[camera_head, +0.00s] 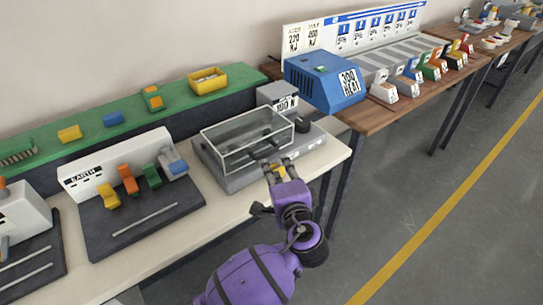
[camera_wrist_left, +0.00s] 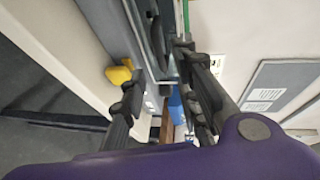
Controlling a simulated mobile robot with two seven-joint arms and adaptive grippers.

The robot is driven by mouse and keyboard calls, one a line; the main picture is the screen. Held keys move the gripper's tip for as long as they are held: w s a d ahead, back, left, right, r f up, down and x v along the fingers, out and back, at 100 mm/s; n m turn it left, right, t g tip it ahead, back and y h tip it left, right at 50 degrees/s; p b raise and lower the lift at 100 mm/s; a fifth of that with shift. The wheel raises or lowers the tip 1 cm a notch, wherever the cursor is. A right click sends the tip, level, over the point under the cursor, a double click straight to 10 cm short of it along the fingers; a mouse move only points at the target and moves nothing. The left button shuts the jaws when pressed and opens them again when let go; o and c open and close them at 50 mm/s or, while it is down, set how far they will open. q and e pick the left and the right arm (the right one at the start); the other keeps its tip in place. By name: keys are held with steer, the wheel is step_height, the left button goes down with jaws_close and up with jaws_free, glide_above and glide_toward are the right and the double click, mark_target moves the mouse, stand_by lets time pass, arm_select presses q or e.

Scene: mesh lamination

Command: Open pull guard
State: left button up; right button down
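My left gripper (camera_head: 276,168) is right at the front of the guard, close to the handle. In the left wrist view my left gripper (camera_wrist_left: 158,72) has its fingers apart. A dark bar (camera_wrist_left: 157,38), apparently the handle, lies ahead between the fingertips; I cannot tell whether they touch it. My right gripper is not in view.
A white block labelled "100 N" (camera_head: 278,97) and a dark knob (camera_head: 302,125) stand by the guard. A blue heater box (camera_head: 325,82) is behind right. A dark board with coloured clamps (camera_head: 140,215) lies left. The floor (camera_head: 400,200) right of the bench is clear.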

mark_target(268, 156)
arm_select(q)
steer(key=x, duration=0.7)
steer(key=shift+w+a+f, duration=0.1)
steer(key=shift+w+a, duration=0.05)
jaws_close()
